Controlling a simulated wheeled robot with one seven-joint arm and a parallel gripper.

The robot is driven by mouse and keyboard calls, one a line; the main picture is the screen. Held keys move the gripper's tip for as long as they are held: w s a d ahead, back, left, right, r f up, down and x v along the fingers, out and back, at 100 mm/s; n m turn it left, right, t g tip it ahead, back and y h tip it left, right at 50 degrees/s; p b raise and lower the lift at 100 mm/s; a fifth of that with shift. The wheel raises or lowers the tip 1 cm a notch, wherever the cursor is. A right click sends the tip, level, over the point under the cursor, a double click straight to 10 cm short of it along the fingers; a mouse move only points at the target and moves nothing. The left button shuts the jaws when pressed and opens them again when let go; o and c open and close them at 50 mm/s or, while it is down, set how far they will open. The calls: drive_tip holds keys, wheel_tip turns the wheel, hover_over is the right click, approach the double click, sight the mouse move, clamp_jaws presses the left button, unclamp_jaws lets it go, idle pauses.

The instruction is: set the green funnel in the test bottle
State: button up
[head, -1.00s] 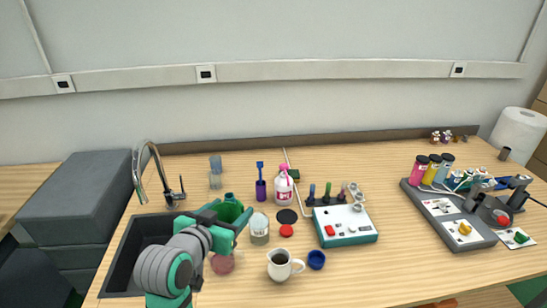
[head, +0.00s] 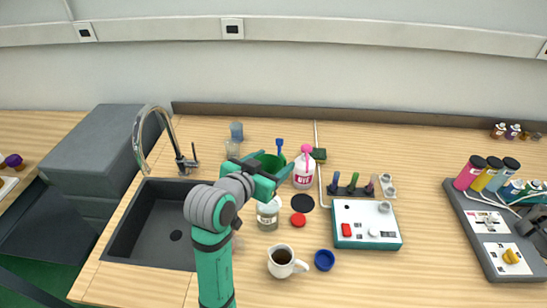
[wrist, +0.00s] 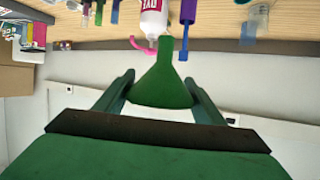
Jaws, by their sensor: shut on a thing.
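My gripper (head: 273,170) is shut on the green funnel (head: 268,161). In the wrist view the funnel (wrist: 163,85) sits between the two fingers, wide end toward my palm and narrow spout pointing away. In the head view my arm and fingers partly cover it. It appears just left of the white dye bottle with a pink top (head: 303,172) and beyond a clear glass jar (head: 268,217). Clear glassware with a blue-grey upper part (head: 236,131) stands behind, near the faucet. I cannot tell which vessel is the test bottle.
A dark sink (head: 150,220) with a faucet (head: 150,135) lies left. A mug (head: 283,264), blue cap (head: 325,260), red cap (head: 298,219) and black disc (head: 303,203) lie in front.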

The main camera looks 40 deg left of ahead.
drive_tip(key=shift+s+f, duration=0.1)
drive_tip(key=shift+f, duration=3.8)
drive_tip(key=o, duration=1.1)
drive_tip(key=v, duration=1)
drive_tip(key=shift+s, duration=0.4)
